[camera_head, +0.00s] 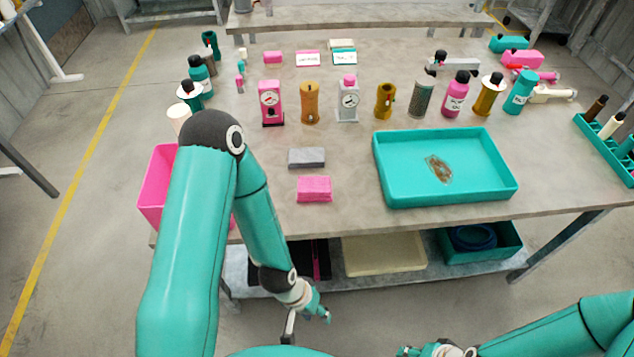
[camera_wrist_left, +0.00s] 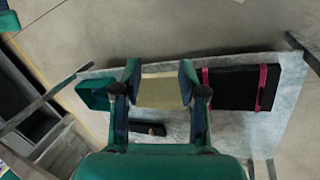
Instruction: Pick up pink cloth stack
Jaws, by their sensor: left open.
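The pink cloth stack (camera_head: 314,188) lies on the table near its front edge, in front of a grey cloth stack (camera_head: 306,157). My left gripper (camera_head: 307,314) is below and in front of the table edge, apart from the pink stack and empty. In the left wrist view my left gripper (camera_wrist_left: 160,88) is open, with its fingers spread over the view of the lower shelf. The pink stack does not show in that view. At the lower right of the head view part of my right arm shows, with its gripper (camera_head: 408,351) cut by the bottom edge.
A teal tray (camera_head: 385,190) stands right of the stack and a pink bin (camera_head: 152,190) at the left. Bottles and dispensers line the back. The lower shelf (camera_wrist_left: 230,125) holds a cream tray (camera_head: 385,253), a black folder (camera_wrist_left: 233,88) and a teal crate (camera_head: 510,240).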

